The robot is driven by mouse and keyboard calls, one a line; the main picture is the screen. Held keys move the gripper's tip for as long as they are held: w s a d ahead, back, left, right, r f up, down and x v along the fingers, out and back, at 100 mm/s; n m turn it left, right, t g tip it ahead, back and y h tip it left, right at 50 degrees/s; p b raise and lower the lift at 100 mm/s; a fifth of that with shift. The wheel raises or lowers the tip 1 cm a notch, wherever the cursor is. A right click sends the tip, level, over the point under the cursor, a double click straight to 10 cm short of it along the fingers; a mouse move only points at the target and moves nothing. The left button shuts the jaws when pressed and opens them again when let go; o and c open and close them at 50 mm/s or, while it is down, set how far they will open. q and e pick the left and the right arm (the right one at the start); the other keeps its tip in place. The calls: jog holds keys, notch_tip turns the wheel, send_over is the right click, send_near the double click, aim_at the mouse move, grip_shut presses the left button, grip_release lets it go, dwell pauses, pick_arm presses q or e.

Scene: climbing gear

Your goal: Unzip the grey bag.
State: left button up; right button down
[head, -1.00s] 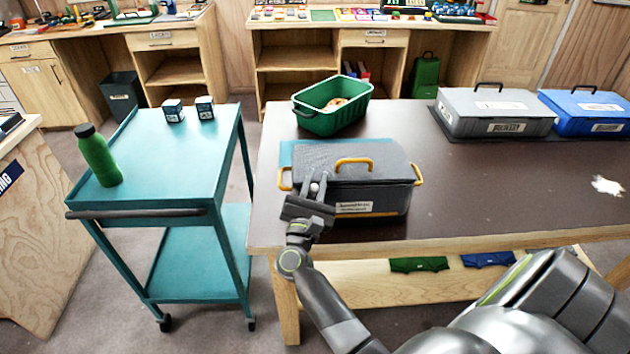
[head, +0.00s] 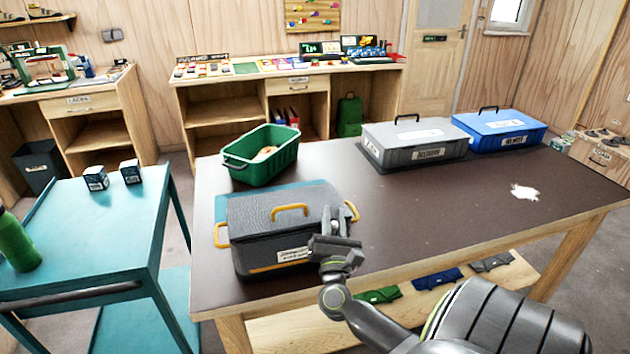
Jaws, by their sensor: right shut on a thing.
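The grey bag (head: 265,232) is a dark boxy bag with yellow handles and a white label on its front. It stands at the near left of the brown table (head: 430,240), on a blue mat (head: 224,203). Its top lies flat over it, and I cannot see inside. My right gripper (head: 334,222) is at the right end of the bag's front, by the top edge and close to the right handle. Its jaws are shut on the zip pull, which is mostly hidden by the fingers. My left gripper is out of view.
A green crate (head: 236,169) stands behind the bag. A grey case (head: 385,150) and a blue case (head: 520,138) stand at the back of the table. A teal trolley (head: 90,225) with a green bottle (head: 16,243) is at the left. The table's right half is mostly clear.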

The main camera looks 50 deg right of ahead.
jog(key=shift+s+d, duration=0.15)
jog(key=shift+d, duration=0.1)
jog(key=c, duration=1.3)
grip_release()
jog(key=shift+s+a+f, duration=0.25)
jog(key=shift+a, duration=0.05)
jog(key=b+v, duration=0.7)
jog(key=v, duration=0.9)
jog(key=shift+s, duration=0.2)
jog(key=shift+a+f, duration=0.15)
